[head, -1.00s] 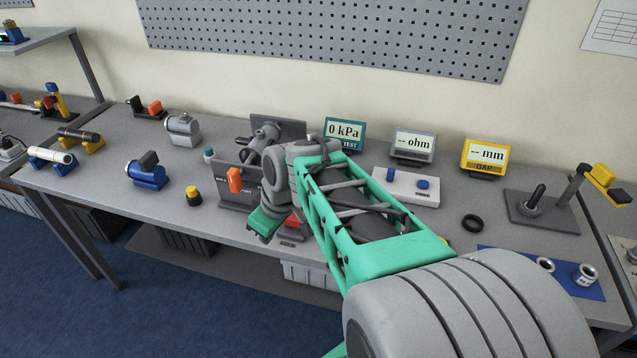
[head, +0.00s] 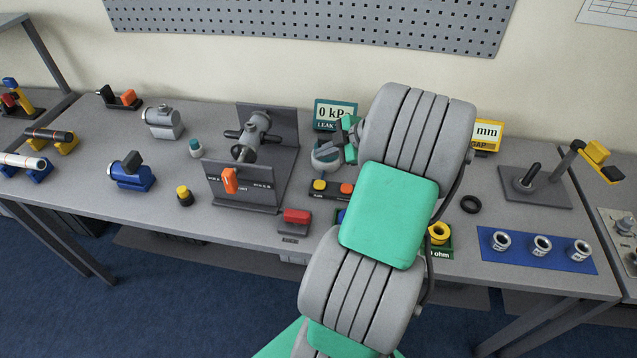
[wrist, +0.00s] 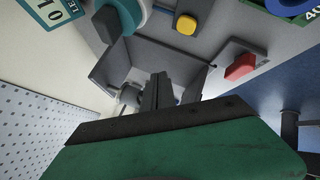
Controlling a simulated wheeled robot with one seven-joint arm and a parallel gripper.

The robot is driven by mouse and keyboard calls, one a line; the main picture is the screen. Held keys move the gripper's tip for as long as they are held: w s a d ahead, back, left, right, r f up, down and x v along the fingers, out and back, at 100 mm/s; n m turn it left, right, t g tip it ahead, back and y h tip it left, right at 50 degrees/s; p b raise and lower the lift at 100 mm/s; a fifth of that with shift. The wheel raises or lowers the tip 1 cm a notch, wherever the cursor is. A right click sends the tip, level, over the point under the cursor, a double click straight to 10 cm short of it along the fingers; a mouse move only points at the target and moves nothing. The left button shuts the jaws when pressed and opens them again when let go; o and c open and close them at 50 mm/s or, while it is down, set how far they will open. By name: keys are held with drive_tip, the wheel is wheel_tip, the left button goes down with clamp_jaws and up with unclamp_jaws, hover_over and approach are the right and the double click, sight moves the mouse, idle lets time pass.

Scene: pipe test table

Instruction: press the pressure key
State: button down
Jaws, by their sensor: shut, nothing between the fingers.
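A larger red key (head: 296,216) sits on a grey block at the front edge, and also shows in the wrist view (wrist: 240,67). I cannot read which key is for pressure. My gripper (wrist: 157,90) is shut and empty, above the table near the display, partly hidden by my arm in the head view.
The grey fixture (head: 284,160) with a valve body and orange handle stands left of the keys. A round grey and teal part (head: 326,156) stands before the display. My arm covers the middle table. A blue mat (head: 519,261) with several metal rings lies at right.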

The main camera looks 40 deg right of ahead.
sight(323, 185)
wheel_tip(323, 185, down, 8)
drive_tip(key=b, duration=0.4)
drive_tip(key=shift+f, duration=0.3)
drive_tip(key=shift+f+b, duration=0.1)
drive_tip(key=shift+b, duration=0.25)
idle(1.3)
drive_tip(key=shift+a+f+b, duration=0.1)
drive_tip(key=shift+f+b, duration=0.2)
drive_tip(key=shift+b, duration=0.3)
drive_tip(key=shift+f+b, duration=0.4)
drive_tip(key=shift+b, duration=0.1)
idle(0.4)
drive_tip(key=shift+r, duration=0.85)
drive_tip(key=shift+f+b, duration=0.15)
drive_tip(key=shift+b, duration=0.2)
